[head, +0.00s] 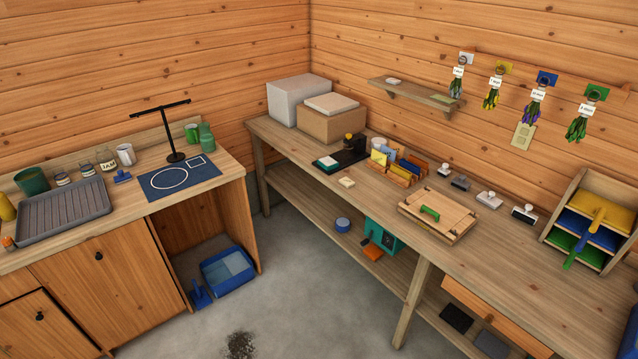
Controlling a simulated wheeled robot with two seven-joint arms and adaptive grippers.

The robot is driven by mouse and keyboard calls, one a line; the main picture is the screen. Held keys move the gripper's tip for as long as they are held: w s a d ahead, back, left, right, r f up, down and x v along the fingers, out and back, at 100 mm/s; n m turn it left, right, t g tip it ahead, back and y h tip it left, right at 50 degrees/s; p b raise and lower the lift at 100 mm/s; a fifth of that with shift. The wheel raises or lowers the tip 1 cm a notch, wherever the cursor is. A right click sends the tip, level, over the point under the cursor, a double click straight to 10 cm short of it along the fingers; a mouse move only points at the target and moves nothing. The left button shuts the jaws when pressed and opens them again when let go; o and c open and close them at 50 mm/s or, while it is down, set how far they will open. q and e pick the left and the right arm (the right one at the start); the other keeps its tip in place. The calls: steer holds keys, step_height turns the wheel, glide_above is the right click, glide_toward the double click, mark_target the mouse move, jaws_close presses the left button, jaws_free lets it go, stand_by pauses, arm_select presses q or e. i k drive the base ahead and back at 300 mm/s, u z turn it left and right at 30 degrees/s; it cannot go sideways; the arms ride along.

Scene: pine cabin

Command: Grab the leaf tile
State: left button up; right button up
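I cannot clearly make out a leaf mark on any tile from here. A small cream block or tile (346,182) lies on the right workbench near its front edge. A flat greenish piece (446,98) lies on the right part of the wall shelf (410,92), and a small pale piece (393,81) lies further left on it. A pale plaque (522,136) with faint markings is on the wall below the hanging bunches. Neither of my grippers is in view.
The right workbench (500,255) holds boxes (332,123), a card rack (395,167), a wooden press (437,214), several stamps and a tray rack (590,222). The left counter holds a grey ridged tray (64,211) and a black stand (175,156). Grey floor between them is mostly clear.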

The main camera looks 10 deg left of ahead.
mark_target(348, 182)
steer(key=u, duration=0.55)
steer(key=i, duration=0.8)
steer(key=u, duration=0.65)
steer(key=i, duration=0.8)
steer(key=z, duration=0.1)
